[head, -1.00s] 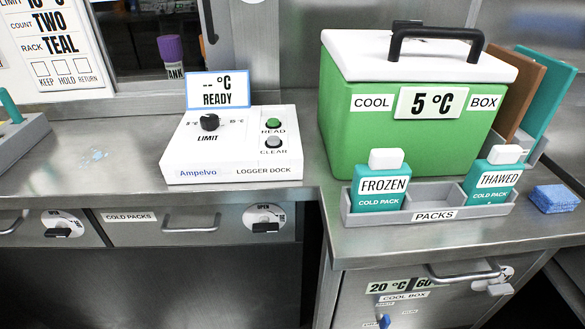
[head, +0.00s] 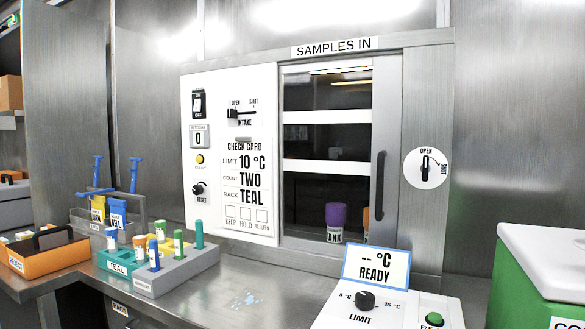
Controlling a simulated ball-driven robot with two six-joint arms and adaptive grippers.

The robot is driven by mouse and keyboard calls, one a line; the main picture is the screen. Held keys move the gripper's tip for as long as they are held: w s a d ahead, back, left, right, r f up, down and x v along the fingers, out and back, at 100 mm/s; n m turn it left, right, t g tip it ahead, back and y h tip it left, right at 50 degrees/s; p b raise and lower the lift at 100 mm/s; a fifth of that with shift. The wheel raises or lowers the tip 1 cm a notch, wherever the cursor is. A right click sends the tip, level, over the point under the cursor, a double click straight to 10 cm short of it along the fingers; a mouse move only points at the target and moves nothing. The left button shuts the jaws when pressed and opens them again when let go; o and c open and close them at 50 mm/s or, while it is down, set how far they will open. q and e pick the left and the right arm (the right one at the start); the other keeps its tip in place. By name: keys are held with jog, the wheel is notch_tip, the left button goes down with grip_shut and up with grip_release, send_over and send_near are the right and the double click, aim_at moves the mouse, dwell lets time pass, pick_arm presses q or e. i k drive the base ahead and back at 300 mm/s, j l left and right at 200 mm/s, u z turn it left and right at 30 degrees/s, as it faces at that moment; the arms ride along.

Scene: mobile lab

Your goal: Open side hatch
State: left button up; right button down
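The side hatch, labelled SAMPLES IN, fills the middle of the head view, with a dark window (head: 327,130) crossed by two pale bars. Its upright black handle (head: 380,187) is on the door's right stile. The stile sits against the right side of the frame, and no gap shows there. To the right is a round white latch plate marked OPEN and SHUT, with a black knob (head: 425,165) that looks near upright, towards OPEN. A purple-capped tube (head: 336,217) shows low in the window. Neither of my grippers is in view.
A white check-card panel (head: 235,150) with switches is left of the window. The logger dock (head: 388,308), with its READY display (head: 376,266), stands on the bench in front. Tube racks (head: 172,270) and an orange tray (head: 45,262) are at left; a green cool box (head: 530,290) is at right.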

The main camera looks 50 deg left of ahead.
aim_at(385, 117)
jog(key=u, duration=1.25)
